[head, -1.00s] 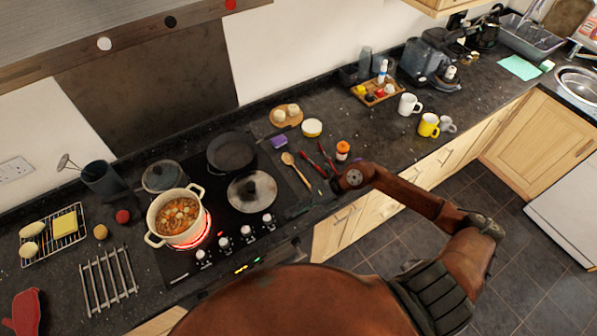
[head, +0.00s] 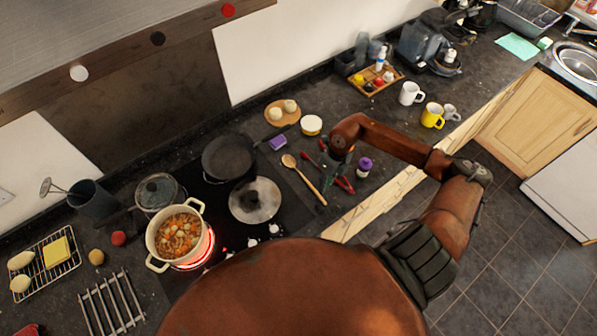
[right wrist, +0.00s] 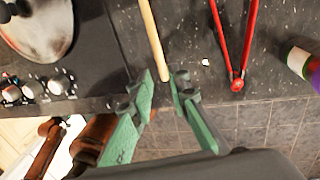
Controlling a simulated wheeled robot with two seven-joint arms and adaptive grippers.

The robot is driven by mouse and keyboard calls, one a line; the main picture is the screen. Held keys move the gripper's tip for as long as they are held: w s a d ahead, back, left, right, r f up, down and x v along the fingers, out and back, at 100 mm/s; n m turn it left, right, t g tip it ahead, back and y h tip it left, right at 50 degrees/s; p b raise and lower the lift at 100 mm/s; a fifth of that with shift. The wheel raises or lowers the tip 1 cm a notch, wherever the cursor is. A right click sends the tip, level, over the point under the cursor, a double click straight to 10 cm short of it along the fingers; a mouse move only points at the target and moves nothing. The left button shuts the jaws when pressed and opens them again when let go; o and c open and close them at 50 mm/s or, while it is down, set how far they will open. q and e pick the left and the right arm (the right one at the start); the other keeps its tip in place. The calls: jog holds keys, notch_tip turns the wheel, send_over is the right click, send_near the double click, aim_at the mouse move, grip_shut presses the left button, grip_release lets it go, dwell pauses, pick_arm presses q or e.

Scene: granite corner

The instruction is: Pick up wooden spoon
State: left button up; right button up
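The wooden spoon (head: 311,185) lies on the dark counter just right of the hob, its bowl toward the wall and its handle toward the front edge. In the right wrist view, its pale handle (right wrist: 152,38) runs down toward the gap between the green fingertips. My right gripper (right wrist: 161,88) is open, with the handle's end at or just beyond the fingertips; I cannot tell the height between them. In the head view, my right gripper (head: 333,173) is just right of the handle, partly hidden by its own arm. My left gripper is out of view.
Red-handled tongs (right wrist: 243,45) lie close to the right of the spoon. A purple-capped bottle (head: 364,167) stands further right. The hob holds a pan (head: 228,157), a lid (head: 254,200) and a pot of stew (head: 178,237) on a glowing ring.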

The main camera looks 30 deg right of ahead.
aim_at(321, 197)
jog(key=shift+s+a+f+p, duration=0.1)
jog(key=shift+s+f+p, duration=0.25)
jog(key=shift+f, duration=0.4)
jog(key=shift+w+a+f+p, duration=0.15)
jog(key=shift+f+p, duration=0.2)
jog(key=shift+f, duration=0.25)
jog(key=shift+w+a+f+p, duration=0.15)
jog(key=shift+f+p, duration=0.15)
jog(key=shift+f, duration=0.3)
notch_tip(321, 197, down, 2)
jog(key=shift+a, duration=0.1)
jog(key=shift+f, duration=0.1)
jog(key=c, duration=0.3)
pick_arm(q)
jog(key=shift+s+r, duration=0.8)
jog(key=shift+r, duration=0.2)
pick_arm(e)
grip_shut()
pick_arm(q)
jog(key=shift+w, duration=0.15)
